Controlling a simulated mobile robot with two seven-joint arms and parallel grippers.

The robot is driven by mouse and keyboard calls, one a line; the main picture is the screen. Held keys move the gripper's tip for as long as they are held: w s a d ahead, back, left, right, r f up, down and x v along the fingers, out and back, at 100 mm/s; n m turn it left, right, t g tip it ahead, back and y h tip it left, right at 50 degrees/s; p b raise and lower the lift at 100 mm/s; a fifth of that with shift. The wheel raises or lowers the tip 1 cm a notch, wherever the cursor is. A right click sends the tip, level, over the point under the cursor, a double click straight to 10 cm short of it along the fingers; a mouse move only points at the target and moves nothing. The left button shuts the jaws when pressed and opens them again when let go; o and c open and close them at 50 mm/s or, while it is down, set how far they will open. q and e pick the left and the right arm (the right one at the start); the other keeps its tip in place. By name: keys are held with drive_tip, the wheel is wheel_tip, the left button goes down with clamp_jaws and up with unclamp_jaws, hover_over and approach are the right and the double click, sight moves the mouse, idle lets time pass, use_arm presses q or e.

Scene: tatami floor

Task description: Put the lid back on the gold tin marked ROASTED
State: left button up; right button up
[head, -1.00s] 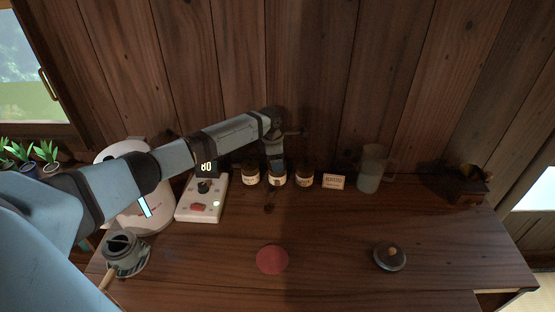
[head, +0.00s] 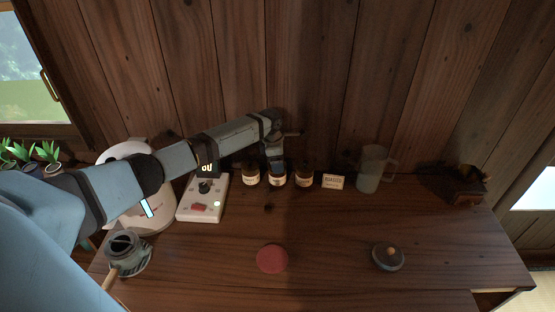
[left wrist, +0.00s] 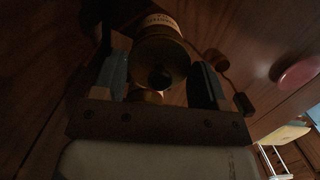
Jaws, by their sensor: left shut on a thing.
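Three small dark-and-gold tins with pale labels stand in a row at the back of the table: a left tin (head: 250,181), a middle tin (head: 277,181) and a right tin (head: 303,181). Their lettering is too small to read in the head view. My left gripper (head: 274,158) points down at the middle tin. In the left wrist view my left gripper (left wrist: 161,82) has its fingers on either side of a round gold piece (left wrist: 160,58) with a dark knob, seemingly the lid. A pale label (left wrist: 160,20) shows beyond it. Whether lid and tin touch is unclear. My right gripper is not in view.
A small sign (head: 333,181) and a grey pitcher (head: 372,168) stand right of the tins. A white scale-like device (head: 203,197) is on the left. A red disc (head: 271,259), a dark round object (head: 388,257) and a pot (head: 125,252) lie nearer. The front middle is mostly clear.

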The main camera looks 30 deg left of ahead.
use_arm(q)
drive_tip(key=shift+p, duration=0.7)
idle(0.5)
idle(0.3)
drive_tip(key=o, duration=1.1)
drive_tip(key=shift+r+p, duration=0.6)
drive_tip(key=shift+p, duration=0.2)
wheel_tip(320, 180, up, 3)
drive_tip(key=p, duration=0.3)
drive_tip(key=shift+p, duration=0.4)
drive_tip(key=shift+r+p, duration=1.4)
drive_tip(key=shift+p, duration=0.4)
